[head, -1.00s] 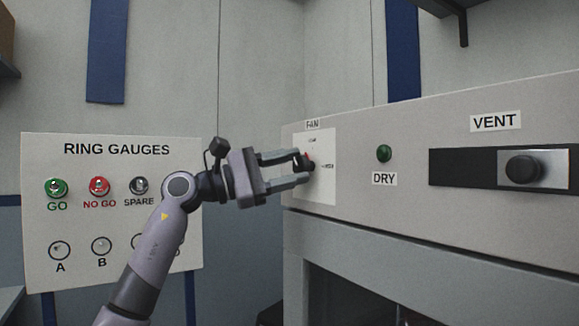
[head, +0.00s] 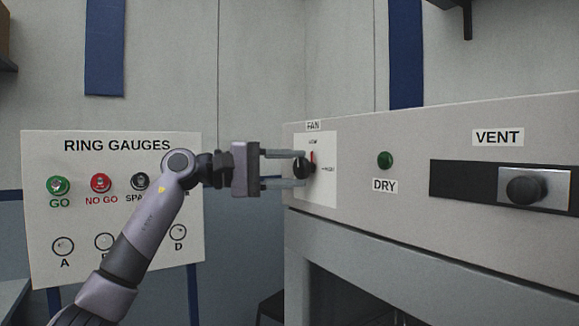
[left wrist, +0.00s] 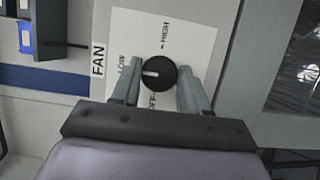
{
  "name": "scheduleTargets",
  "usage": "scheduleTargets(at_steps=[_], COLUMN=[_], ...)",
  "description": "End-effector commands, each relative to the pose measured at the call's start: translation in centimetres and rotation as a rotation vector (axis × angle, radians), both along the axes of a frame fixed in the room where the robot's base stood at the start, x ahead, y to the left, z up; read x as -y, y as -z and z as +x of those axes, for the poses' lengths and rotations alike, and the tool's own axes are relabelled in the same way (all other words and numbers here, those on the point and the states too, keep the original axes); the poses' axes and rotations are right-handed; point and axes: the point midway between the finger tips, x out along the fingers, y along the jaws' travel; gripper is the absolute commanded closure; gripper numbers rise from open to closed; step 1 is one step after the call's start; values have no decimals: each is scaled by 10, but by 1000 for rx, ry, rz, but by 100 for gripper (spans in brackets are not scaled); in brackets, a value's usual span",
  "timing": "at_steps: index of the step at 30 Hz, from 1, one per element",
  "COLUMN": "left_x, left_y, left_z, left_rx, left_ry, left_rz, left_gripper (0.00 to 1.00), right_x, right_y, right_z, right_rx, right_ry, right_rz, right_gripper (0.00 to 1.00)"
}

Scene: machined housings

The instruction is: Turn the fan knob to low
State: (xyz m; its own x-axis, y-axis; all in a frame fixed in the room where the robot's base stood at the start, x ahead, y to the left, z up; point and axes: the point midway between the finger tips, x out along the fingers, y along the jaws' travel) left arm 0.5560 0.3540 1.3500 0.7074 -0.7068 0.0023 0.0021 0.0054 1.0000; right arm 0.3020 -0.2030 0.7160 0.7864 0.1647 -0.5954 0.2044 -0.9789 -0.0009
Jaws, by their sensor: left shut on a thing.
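The fan knob (head: 302,168) is a round black knob on a white plate (head: 327,190) at the left end of the grey cabinet front. Its red pointer stands upright toward LOW in the head view. In the left wrist view the knob (left wrist: 160,73) shows a pale pointer mark aimed left at the LOW label, with HIGH above and OFF below. My left gripper (head: 300,169) is shut on the knob, one finger above and one below it in the head view. The fingers (left wrist: 159,88) flank it in the left wrist view. My right gripper is not in view.
A RING GAUGES board (head: 110,215) stands behind my left arm. The space before the cabinet front is open.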

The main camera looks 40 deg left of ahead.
Motion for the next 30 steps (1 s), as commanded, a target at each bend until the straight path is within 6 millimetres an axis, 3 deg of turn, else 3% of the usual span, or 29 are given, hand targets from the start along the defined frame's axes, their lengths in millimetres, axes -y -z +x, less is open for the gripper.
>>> scheduleTargets(at_steps=[12,13,15,25,30], left_x=[1,1,1,-3,-19], left_y=[1,1,1,1,3], left_z=[0,0,0,-2,-19], left_rx=[-1,-1,-1,1,2], left_ry=[2,2,2,0,-2], left_rz=[9,9,8,6,8], left_gripper=[86,49,32,32,32], right_x=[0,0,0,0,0], right_y=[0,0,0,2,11], right_z=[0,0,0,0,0], right_rx=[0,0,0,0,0], right_ry=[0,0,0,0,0], right_rz=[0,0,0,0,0], right_gripper=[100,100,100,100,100])
